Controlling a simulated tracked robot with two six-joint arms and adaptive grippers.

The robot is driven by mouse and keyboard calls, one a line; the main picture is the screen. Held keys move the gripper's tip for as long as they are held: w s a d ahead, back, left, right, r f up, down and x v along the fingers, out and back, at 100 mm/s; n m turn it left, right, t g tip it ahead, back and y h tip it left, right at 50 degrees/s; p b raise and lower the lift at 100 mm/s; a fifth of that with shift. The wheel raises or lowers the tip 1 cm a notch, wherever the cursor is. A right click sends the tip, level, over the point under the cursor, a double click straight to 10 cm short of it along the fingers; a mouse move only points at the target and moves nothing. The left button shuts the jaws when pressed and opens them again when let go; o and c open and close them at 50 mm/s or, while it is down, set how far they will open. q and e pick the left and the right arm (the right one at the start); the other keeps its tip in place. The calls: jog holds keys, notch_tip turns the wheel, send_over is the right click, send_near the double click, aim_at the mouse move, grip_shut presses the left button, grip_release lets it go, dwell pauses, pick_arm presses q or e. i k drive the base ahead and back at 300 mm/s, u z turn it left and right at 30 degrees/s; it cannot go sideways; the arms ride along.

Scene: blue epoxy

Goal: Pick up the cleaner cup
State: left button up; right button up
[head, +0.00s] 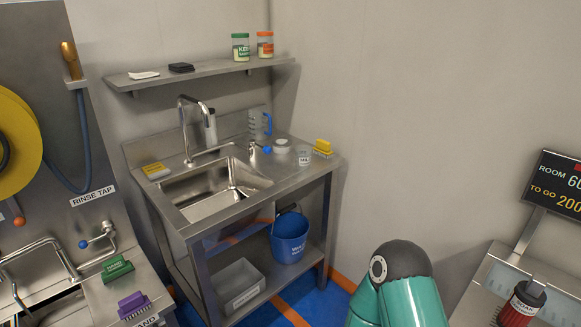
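On the steel sink bench (225,215) stands a small clear cup (304,157) with a white label, near the right front corner. The label is too small to read surely, so I cannot tell if it is the cleaner cup. A clear measuring jug (259,122) with a blue handle stands behind it to the left. A white round item (281,147) sits between them. A teal arm link, mine, shows at the bottom right, well away from the cup. Neither of my grippers is in view.
The sink basin (185,190) has a tall tap (182,120). A shelf (195,74) holds two jars. A blue bucket (290,240) stands below.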

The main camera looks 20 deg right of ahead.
aim_at(303, 153)
jog(key=z, duration=0.15)
jog(key=i, duration=0.9)
